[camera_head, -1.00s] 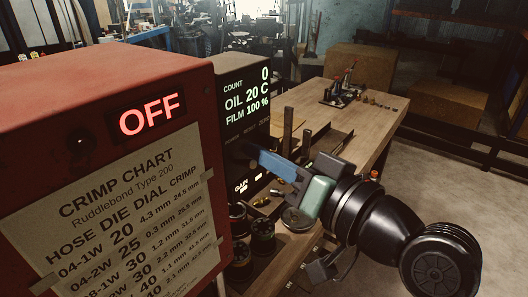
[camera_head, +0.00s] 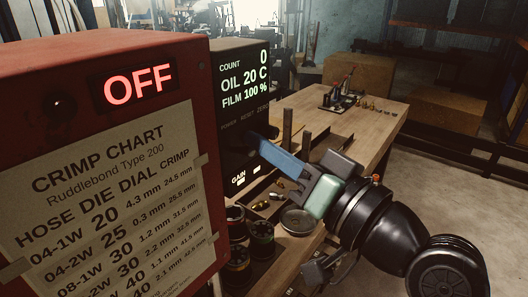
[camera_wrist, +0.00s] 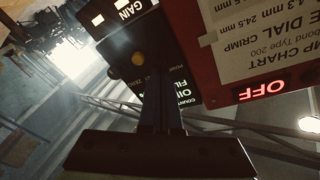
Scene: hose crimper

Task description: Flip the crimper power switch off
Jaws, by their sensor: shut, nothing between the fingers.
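The red crimper cabinet (camera_head: 200,75) fills the left of the head view, with a lit red OFF sign (camera_head: 138,87) and a crimp chart. Beside it stands the dark control panel (camera_head: 228,112), showing COUNT 0, OIL 20 C and FILM 100 %, with POWER, RESET and ZERO labels below. My gripper (camera_head: 257,143) is shut and empty, its blue fingers reaching to the panel just under these labels. In the wrist view my gripper (camera_wrist: 152,75) points at the panel face, near a round yellowish knob (camera_wrist: 138,58). The power switch cannot be made out; whether the fingertips touch anything is unclear.
A wooden bench (camera_head: 365,128) runs back behind the panel, with a small tool stand (camera_head: 340,95) on it. Dark round dies (camera_head: 261,240) and a round dish (camera_head: 297,220) sit below my gripper. Open floor lies to the right.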

